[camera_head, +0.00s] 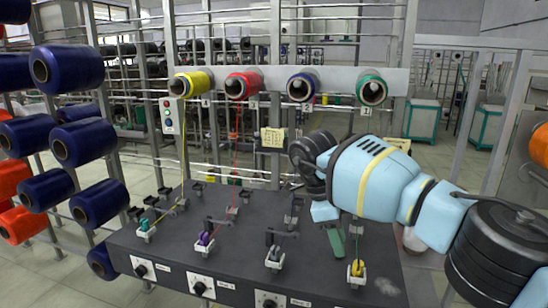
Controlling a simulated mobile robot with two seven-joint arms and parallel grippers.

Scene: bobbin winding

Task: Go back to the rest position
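My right arm comes in from the right, and its light blue end (325,211) hangs over the right part of the dark winding table (190,262). My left gripper is out of view. On the table stand small white winding holders: one with a green bobbin (145,226), one with a purple bobbin (205,239), one dark holder (274,257) and one with a yellow bobbin (357,267). My arm hides part of the table behind it.
Yellow (192,83), red (243,83), blue (303,85) and green (371,88) spools hang on a rail above. Yellow and red threads run down from theirs. A rack of dark blue spools (70,68) stands left. A control box (170,116) hangs behind.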

